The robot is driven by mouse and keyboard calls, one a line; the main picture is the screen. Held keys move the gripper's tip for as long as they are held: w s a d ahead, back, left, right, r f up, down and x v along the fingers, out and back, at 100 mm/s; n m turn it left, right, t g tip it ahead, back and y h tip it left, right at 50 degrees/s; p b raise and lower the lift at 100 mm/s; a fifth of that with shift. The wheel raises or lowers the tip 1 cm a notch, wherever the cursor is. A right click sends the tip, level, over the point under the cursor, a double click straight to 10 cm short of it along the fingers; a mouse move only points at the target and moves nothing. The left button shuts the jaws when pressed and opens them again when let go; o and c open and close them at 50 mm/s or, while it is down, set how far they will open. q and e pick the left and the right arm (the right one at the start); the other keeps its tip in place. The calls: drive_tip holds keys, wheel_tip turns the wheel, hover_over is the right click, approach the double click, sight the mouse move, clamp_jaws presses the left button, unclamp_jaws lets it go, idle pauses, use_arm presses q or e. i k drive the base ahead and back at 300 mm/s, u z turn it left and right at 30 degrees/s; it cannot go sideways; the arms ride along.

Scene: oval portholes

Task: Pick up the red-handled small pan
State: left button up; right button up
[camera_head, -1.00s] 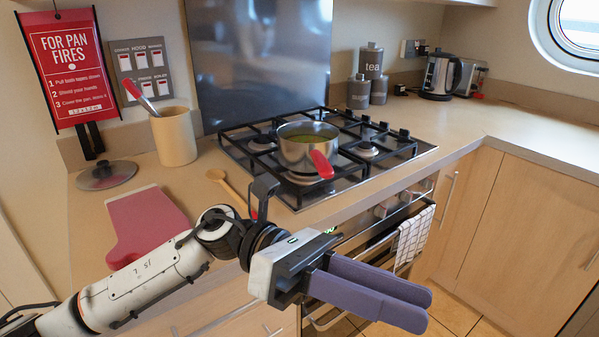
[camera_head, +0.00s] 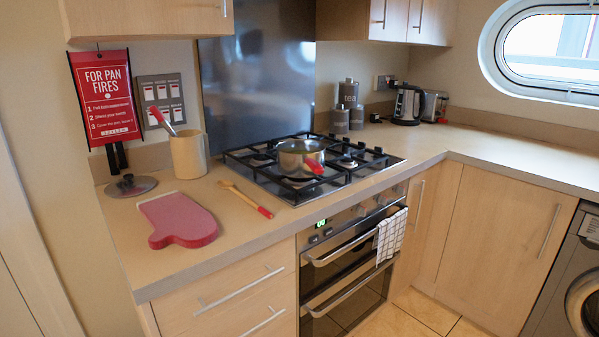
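The small steel pan (camera_head: 298,157) sits on the gas hob (camera_head: 343,181), on a front-left burner grate. Its short red handle (camera_head: 314,166) points toward the front and slightly right. The pan holds something greenish, hard to make out at this size. Neither of my grippers shows in the head view, so nothing of mine covers the pan.
A red oven mitt (camera_head: 178,219), a red-tipped wooden spoon (camera_head: 246,199) and a glass lid (camera_head: 131,186) lie on the counter left of the hob. A utensil pot (camera_head: 188,154) stands behind. The right counter (camera_head: 520,165) is mostly clear. The oven (camera_head: 350,262) is below the hob.

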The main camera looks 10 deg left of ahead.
sight(295, 158)
drive_tip(key=z, duration=1.2)
drive_tip(key=i, duration=0.8)
drive_tip(key=u, duration=2.7)
